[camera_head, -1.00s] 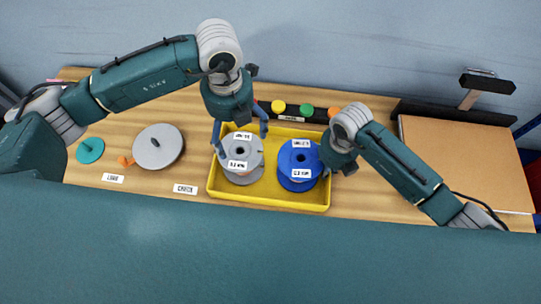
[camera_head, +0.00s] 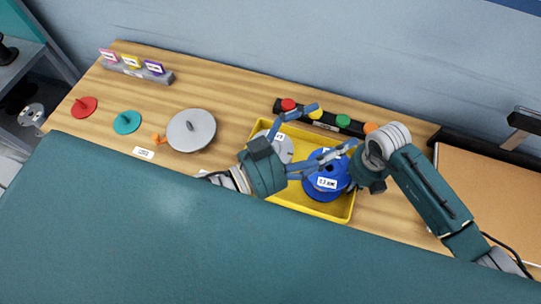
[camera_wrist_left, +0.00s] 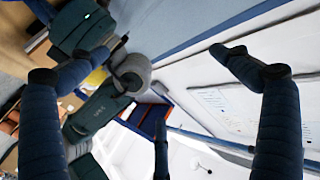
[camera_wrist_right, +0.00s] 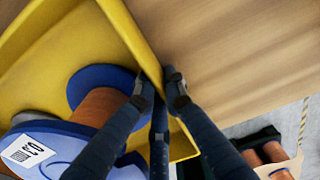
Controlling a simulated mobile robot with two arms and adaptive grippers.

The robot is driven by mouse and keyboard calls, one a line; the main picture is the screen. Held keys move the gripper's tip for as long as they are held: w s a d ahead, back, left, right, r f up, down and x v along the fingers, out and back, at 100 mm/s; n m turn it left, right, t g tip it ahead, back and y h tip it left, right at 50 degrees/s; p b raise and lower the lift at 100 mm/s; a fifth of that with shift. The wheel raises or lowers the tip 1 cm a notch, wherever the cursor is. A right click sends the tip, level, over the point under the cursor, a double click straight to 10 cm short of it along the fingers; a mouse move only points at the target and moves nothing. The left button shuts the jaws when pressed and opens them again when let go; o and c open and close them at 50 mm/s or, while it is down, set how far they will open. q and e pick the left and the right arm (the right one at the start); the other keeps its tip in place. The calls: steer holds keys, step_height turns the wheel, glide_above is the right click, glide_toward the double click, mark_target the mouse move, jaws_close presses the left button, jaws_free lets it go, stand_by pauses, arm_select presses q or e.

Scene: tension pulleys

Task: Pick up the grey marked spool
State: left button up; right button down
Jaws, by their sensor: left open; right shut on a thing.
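The grey spool (camera_head: 284,150) with white labels sits in the left part of the yellow tray (camera_head: 290,200). My left gripper partly covers it in the head view. A blue spool (camera_head: 328,188) with a white label sits in the right part. It also shows in the right wrist view (camera_wrist_right: 90,82), with a copper-coloured winding. My left gripper (camera_head: 337,127) is open and empty, held above the tray with its fingers pointing to the upper right. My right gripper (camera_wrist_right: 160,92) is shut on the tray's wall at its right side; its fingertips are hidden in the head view.
A grey disc with a peg (camera_head: 192,130), a teal disc (camera_head: 127,122) and a red disc (camera_head: 84,107) lie left of the tray. A black strip with coloured knobs (camera_head: 325,118) lies behind it. A brown board (camera_head: 490,190) is at the right.

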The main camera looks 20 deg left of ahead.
arm_select(q)
steer(key=s+a+f+n+g+y, duration=0.1)
steer(key=s+a+f+n+y, duration=0.3)
steer(key=a+f, duration=0.35)
steer(key=s+a+f+n+g+y, duration=0.1)
steer(key=s+a+f+n+y, duration=0.1)
steer(key=a+f+n+y, duration=0.35)
steer(key=shift+m+y, duration=0.35)
steer(key=shift+m, duration=0.1)
steer(key=w+f, duration=0.1)
steer(key=w+a+f, duration=0.1)
steer(key=w+f, duration=0.2)
steer(key=f, duration=0.1)
steer(key=shift+w+a+f, duration=0.15)
steer(key=shift+w+a, duration=0.05)
steer(key=shift+a, duration=0.15)
steer(key=x, duration=0.6)
steer(key=shift+w+d+f, duration=0.1)
steer(key=shift+w+f, duration=0.05)
steer(key=shift+f, duration=0.1)
steer(key=shift+c, duration=0.5)
